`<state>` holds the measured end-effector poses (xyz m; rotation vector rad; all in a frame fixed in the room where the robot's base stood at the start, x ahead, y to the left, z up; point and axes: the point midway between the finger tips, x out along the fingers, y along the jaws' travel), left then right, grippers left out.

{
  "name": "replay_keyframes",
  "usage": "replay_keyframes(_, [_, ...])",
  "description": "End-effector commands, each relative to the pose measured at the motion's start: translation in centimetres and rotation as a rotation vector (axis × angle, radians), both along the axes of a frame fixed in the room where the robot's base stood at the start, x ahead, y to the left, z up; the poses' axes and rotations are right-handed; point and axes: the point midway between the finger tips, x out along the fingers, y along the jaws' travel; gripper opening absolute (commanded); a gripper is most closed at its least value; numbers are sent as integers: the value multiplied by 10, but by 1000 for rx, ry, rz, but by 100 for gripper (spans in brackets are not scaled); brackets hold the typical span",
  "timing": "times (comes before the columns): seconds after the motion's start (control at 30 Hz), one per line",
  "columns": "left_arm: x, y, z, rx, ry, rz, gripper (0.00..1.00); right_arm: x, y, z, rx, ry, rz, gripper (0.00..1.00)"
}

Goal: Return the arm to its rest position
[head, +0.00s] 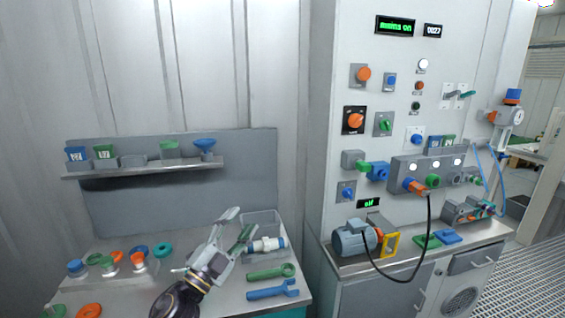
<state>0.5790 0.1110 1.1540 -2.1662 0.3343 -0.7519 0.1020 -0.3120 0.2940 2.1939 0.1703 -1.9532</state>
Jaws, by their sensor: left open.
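My left gripper (236,229) is in the head view, above the left bench (225,301), with its arm coming up from the bottom. Its fingers are spread apart, pointing up and to the right, and I see nothing between them. A white and blue cylindrical part (266,245) lies just right of the fingers, in front of a clear bin (262,221). I cannot tell whether the fingers touch the bin. My right gripper is not in view.
A green wrench (270,272) and a blue wrench (272,291) lie right of my arm. Several coloured rings and caps (138,258) sit to its left. A shelf (140,170) hangs behind. A motor (353,239) and black cable (428,240) are on the right bench.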

Motion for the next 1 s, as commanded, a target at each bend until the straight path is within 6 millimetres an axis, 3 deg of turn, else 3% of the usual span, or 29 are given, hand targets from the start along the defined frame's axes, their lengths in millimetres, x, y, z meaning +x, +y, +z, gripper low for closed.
replay_keyframes(0.27, [6, 48, -38, -176, 212, 196, 48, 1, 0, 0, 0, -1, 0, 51])
replay_keyframes(0.57, [-4, 93, -102, -317, 488, 390, 48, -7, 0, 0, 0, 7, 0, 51])
replay_keyframes(0.77, [-25, 114, -153, -384, 695, 500, 48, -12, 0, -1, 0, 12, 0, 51])
replay_keyframes(1.0, [-66, 128, -214, -434, 965, 611, 48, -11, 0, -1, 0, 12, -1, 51])
